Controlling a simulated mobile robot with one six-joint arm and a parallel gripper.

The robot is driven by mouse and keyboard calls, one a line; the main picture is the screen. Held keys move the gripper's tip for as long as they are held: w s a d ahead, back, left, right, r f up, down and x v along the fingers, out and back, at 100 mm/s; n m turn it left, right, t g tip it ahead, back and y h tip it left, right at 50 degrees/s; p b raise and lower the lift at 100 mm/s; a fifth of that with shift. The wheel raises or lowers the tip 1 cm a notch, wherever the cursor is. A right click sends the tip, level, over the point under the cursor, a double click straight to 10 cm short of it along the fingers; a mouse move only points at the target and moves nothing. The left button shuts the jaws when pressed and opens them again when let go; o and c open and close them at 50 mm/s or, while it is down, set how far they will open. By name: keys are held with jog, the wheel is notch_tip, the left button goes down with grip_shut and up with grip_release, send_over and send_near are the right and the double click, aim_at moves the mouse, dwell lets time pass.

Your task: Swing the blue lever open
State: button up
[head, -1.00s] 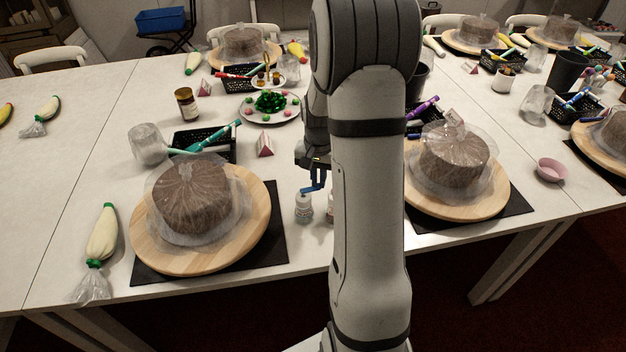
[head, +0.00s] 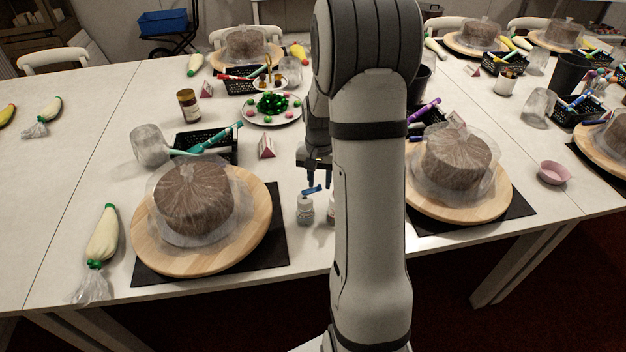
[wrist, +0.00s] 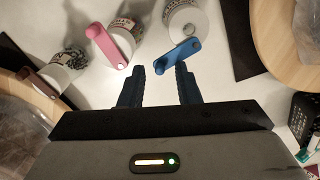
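The blue lever (wrist: 178,57) sits on top of a white bottle (wrist: 187,22) in the wrist view. It points from the bottle's near edge down-left toward my gripper. In the head view the blue lever (head: 312,190) lies over the small bottle (head: 305,211), just under my fingers. My gripper (wrist: 160,69) is open, with its two blue fingers apart. The lever's free end shows in the gap between the fingertips; I cannot tell whether it touches either one. In the head view my gripper (head: 318,184) is partly beside my arm.
A pink lever (wrist: 105,46) and a brown lever (wrist: 37,83) sit on other bottles to the left. A wooden turntable (wrist: 285,75) is close on the right. In the head view, cakes on turntables flank the bottles, and a small pink-and-white prism (head: 266,147) stands behind.

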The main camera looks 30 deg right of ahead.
aim_at(319, 185)
jog(key=shift+r, duration=0.1)
notch_tip(319, 185, up, 8)
jog(key=shift+f, duration=0.15)
dwell(0.4)
jog(key=shift+a, duration=0.15)
